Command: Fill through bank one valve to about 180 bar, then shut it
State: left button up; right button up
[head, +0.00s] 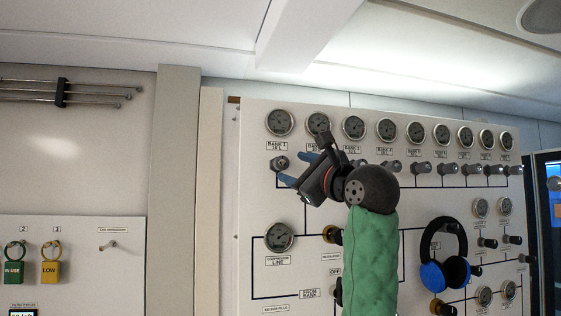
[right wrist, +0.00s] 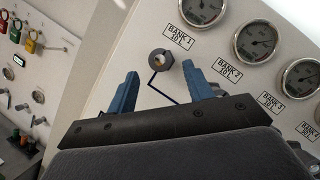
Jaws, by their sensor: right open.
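The bank 1 valve (head: 280,163) is a small round knob on the upper left of the grey panel, under the bank 1 gauge (head: 280,122). In the right wrist view the valve (right wrist: 160,60) has a brassy centre, and part of its gauge (right wrist: 203,9) shows above it. My right gripper (head: 296,169) is open, its blue fingers pointing at the valve from the right. In the wrist view the valve appears beyond the fingertips, between them and not gripped. The line gauge (head: 280,237) is lower left; its reading is too small to tell. My left gripper is out of view.
More bank gauges (head: 386,130) and valves (head: 417,169) run right along the panel. Blue and black headphones (head: 445,262) hang at the lower right. My green-sleeved right arm hides the panel's middle.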

aim_at(283, 162)
jog(key=shift+w+a+r+p, duration=0.35)
jog(key=shift+w, duration=0.15)
jog(key=p+x, duration=0.2)
jog(key=x, duration=0.1)
jog(key=shift+w+a, duration=0.1)
jog(key=shift+p+x, duration=0.45)
jog(key=shift+x, duration=0.5)
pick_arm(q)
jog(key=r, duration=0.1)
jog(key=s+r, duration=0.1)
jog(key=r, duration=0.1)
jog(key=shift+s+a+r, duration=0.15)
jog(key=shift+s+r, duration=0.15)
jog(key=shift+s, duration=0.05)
pick_arm(e)
jog(key=shift+f, duration=0.2)
jog(key=shift+c, duration=0.4)
jog(key=c, duration=0.9)
